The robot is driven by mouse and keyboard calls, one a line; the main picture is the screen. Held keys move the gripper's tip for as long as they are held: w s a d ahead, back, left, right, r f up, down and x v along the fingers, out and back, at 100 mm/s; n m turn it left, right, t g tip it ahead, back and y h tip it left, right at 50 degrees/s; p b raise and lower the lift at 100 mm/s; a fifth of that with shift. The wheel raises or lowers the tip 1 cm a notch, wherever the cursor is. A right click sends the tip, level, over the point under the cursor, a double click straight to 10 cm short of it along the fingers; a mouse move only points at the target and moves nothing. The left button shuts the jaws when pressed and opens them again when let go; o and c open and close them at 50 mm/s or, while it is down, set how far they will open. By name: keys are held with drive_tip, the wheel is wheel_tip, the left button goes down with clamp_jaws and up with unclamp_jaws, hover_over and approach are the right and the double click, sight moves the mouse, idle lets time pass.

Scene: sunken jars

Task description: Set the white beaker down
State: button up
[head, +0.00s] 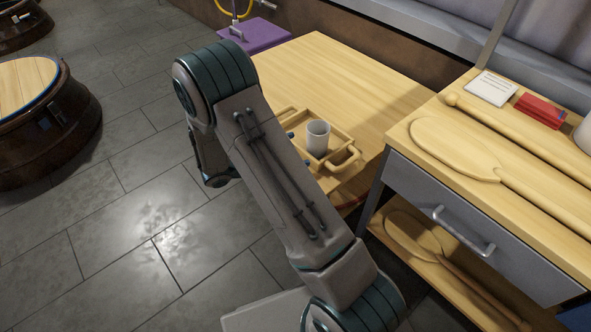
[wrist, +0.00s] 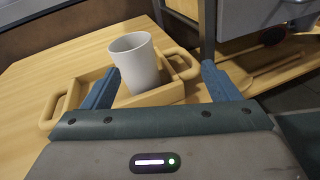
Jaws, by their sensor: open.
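The white beaker (head: 318,137) stands upright in a wooden tray (head: 344,158) with loop handles, on the wooden table (head: 330,75). In the wrist view the beaker (wrist: 136,63) is just ahead of my gripper (wrist: 160,70), whose two blue fingers are spread wide and hold nothing. The beaker shows between the fingers, nearer the left one, with no visible contact. The tray (wrist: 160,96) is partly hidden by the fingers. In the head view my arm covers most of the gripper and the tray's near left part.
To the right stands a cabinet with a drawer (head: 480,225), bearing a long wooden paddle (head: 457,149), a red box (head: 541,110) and a white card (head: 491,88). A purple block (head: 255,36) is behind the table. The far tabletop is clear. Barrels (head: 45,130) stand at left.

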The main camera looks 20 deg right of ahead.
drive_tip(key=s+r+m+g+y, duration=0.2)
drive_tip(key=s+r+m+y, duration=0.2)
drive_tip(key=s+m+y, duration=0.3)
drive_tip(key=s+r+m+g+y, duration=0.2)
drive_tip(key=s+r+m+y, duration=0.25)
drive_tip(key=s, duration=0.45)
drive_tip(key=s+a+r+m+t+y, duration=0.4)
drive_tip(key=a+m+y, duration=0.1)
drive_tip(key=a, duration=0.1)
drive_tip(key=shift+m, duration=0.35)
